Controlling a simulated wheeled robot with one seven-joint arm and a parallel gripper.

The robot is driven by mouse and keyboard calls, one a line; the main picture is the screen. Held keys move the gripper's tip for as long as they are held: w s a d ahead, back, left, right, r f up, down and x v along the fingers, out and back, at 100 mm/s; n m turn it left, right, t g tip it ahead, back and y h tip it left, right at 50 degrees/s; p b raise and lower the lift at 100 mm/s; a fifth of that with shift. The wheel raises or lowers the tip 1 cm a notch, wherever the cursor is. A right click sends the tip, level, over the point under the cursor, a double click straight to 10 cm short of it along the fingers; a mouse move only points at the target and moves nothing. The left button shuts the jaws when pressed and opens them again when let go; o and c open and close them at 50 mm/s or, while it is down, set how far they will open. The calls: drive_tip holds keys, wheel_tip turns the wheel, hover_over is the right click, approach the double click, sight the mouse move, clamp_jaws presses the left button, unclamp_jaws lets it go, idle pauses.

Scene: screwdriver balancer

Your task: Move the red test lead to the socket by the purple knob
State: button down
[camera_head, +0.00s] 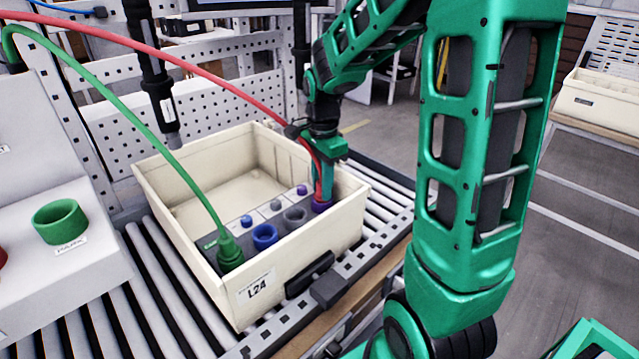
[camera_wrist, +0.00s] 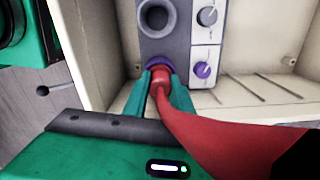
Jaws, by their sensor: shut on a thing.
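The red test lead (camera_head: 215,80) arches from the upper left down to my gripper (camera_head: 322,188). In the wrist view my gripper (camera_wrist: 161,75) is shut on the lead's red plug (camera_wrist: 160,78), one finger on each side. The plug's end is at the purple-ringed socket (camera_wrist: 157,61), which also shows in the head view (camera_head: 321,205). How deep it sits is hidden. The purple knob (camera_wrist: 203,70) is on the white strip beside that socket; it also shows in the head view (camera_head: 302,189).
The panel sits in a cream bin (camera_head: 345,222) on a roller conveyor (camera_head: 130,290). A green plug (camera_head: 230,252) fills the near-left socket. Blue (camera_head: 265,238) and grey (camera_head: 296,217) sockets lie between. A green park holder (camera_head: 60,222) is at left. A dark hanging tool (camera_head: 155,80) stands behind.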

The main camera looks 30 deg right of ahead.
idle(0.3)
drive_tip(key=c, duration=1.4)
unclamp_jaws()
wheel_tip(320, 180, up, 11)
drive_tip(key=shift+f, duration=0.2)
drive_tip(key=s+d+f+n, duration=0.1)
drive_tip(key=s+n, duration=0.3)
drive_tip(key=s, duration=0.4)
drive_tip(key=s+d+f+n, duration=0.1)
drive_tip(key=s+f+n, duration=0.2)
drive_tip(key=s, duration=0.5)
drive_tip(key=s+d+f+n, duration=0.1)
drive_tip(key=s+n, duration=0.3)
drive_tip(key=s, duration=0.5)
drive_tip(key=shift+d+f+n, duration=0.3)
drive_tip(key=shift+d+f, duration=0.1)
drive_tip(key=shift+d, duration=0.05)
